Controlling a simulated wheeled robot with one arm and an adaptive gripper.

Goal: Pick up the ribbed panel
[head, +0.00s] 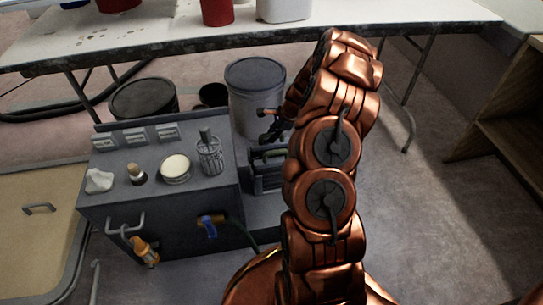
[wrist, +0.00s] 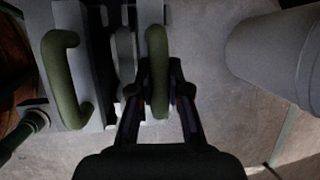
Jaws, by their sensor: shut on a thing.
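In the wrist view, my gripper (wrist: 158,100) is shut on the green handle (wrist: 158,65) of a narrow grey panel, seen edge-on from above. I cannot make out ribs on its face from this angle. To its left stand other upright grey panels; the leftmost has a green handle (wrist: 82,85) too. In the head view, my gripper (head: 270,128) is small and dark, over a rack (head: 266,180) of upright panels beside the grey cabinet. My copper arm hides part of that rack.
The grey cabinet (head: 160,215) carries a wire-mesh holder (head: 209,157), a round tin (head: 175,169) and small items. A grey bin (head: 254,95) stands behind the rack; a dark bin (head: 143,101) is to its left. A long white table (head: 350,18) spans the back. Floor at right is open.

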